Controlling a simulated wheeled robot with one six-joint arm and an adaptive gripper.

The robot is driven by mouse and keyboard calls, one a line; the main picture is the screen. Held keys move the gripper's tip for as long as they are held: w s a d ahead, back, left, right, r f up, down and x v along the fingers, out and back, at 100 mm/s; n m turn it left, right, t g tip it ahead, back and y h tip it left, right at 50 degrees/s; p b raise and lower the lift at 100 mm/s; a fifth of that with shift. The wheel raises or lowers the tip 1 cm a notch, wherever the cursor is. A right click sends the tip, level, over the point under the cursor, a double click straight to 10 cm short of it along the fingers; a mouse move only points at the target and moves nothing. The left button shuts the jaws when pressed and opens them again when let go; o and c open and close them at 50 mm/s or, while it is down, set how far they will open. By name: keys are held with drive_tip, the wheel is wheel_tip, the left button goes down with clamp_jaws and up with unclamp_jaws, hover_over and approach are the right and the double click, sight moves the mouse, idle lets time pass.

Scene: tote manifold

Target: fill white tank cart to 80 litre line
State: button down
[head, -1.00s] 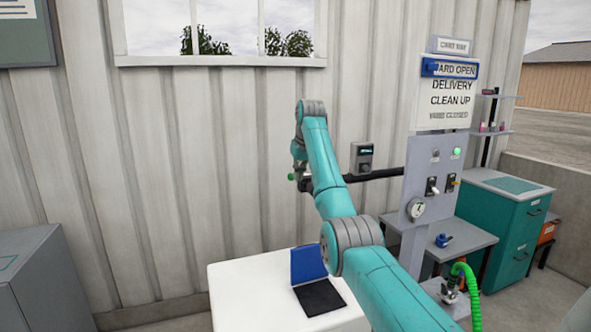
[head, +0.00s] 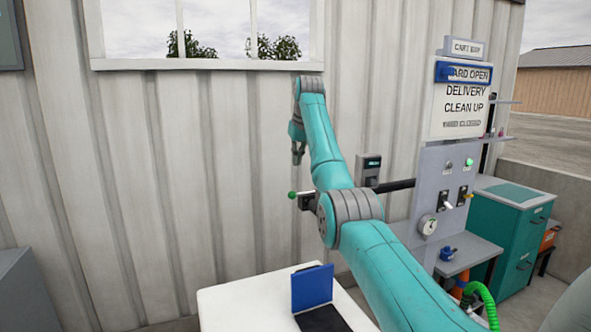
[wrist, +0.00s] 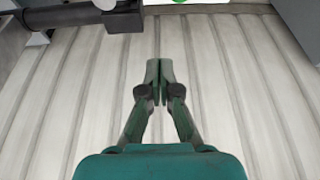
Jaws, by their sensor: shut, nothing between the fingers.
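The white tank cart (head: 240,304) stands low in the head view, with an open blue lid (head: 312,289) and a dark opening (head: 322,319) on its top. No litre line or liquid level shows. A black spout arm (head: 396,186) reaches left from the grey panel (head: 430,181) to a valve with a green-tipped lever (head: 292,194). A small meter with a lit display (head: 372,168) sits above it.
The panel has a dial gauge (head: 427,225) and two levers. A blue valve (head: 448,254) sits on a grey bench (head: 470,257), with a green hose (head: 485,300) below. A teal cabinet (head: 508,235) stands right.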

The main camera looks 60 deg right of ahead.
sight(306, 193)
wheel_tip(306, 193, down, 9)
drive_tip(key=shift+s+a+f, duration=0.15)
drive_tip(key=shift+s+a, duration=0.1)
drive_tip(key=shift+s, duration=0.1)
idle(0.7)
